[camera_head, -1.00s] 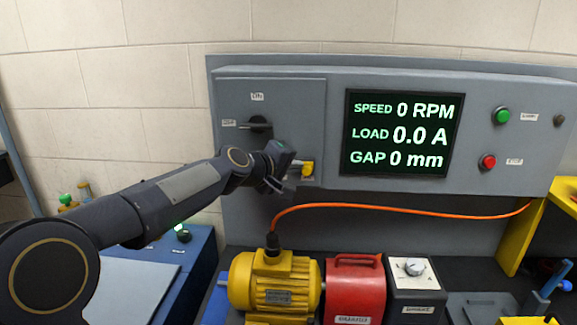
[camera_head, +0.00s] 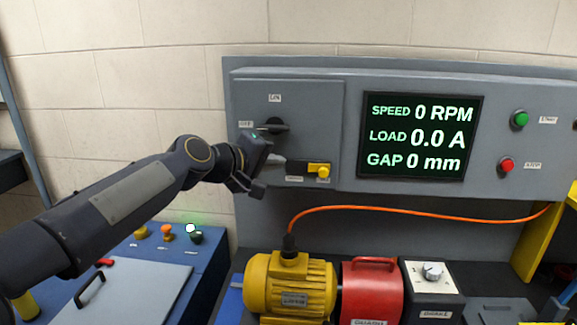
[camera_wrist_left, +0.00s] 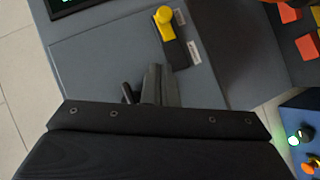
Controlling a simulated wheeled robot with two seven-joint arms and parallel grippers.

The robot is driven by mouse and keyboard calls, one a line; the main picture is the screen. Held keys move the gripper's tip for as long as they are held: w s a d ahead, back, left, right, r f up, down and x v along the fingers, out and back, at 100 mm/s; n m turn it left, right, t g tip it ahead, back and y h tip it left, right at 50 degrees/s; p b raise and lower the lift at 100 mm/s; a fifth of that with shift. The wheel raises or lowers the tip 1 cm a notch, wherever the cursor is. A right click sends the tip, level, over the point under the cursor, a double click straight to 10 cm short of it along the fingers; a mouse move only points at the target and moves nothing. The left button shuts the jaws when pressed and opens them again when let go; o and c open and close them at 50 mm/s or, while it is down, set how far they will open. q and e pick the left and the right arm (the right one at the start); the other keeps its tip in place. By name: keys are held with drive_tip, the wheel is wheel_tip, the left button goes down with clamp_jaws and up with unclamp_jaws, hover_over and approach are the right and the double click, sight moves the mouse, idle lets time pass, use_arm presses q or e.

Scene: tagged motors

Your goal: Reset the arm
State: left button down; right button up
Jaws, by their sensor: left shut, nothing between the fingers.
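My left arm comes in from the left in the head view. Its gripper (camera_head: 278,163) is in front of the grey control cabinet (camera_head: 300,105), just left of a black slide with a yellow knob (camera_head: 320,170). The fingers are shut with nothing between them. The left wrist view shows the closed fingers (camera_wrist_left: 157,80) pointing at the cabinet face, beside the slide with its yellow knob (camera_wrist_left: 163,15) and apart from it. A black rotary handle (camera_head: 273,126) is above the gripper, and part of it shows beside the fingers. My right gripper is in no view.
A display (camera_head: 420,136) reads 0 RPM, 0.0 A and 0 mm. Below are a yellow motor (camera_head: 290,287) with an orange cable (camera_head: 400,210), a red guard (camera_head: 370,290) and a dial box (camera_head: 430,275). A blue bench (camera_head: 205,265) with coloured buttons stands lower left.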

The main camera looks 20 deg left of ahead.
use_arm(q)
drive_tip(key=shift+a+v, duration=0.2)
drive_tip(key=shift+v, duration=0.8)
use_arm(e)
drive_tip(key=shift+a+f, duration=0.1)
use_arm(q)
drive_tip(key=s+d+f+m+g, duration=0.2)
drive_tip(key=s+d+f+m, duration=0.1)
drive_tip(key=s+f, duration=0.5)
drive_tip(key=s+d+f+m+g, duration=0.3)
drive_tip(key=s+f, duration=0.6)
drive_tip(key=s, duration=0.1)
drive_tip(key=s+d+f+m+g, duration=0.3)
drive_tip(key=s+f, duration=0.6)
drive_tip(key=s, duration=0.1)
drive_tip(key=shift+r, duration=0.1)
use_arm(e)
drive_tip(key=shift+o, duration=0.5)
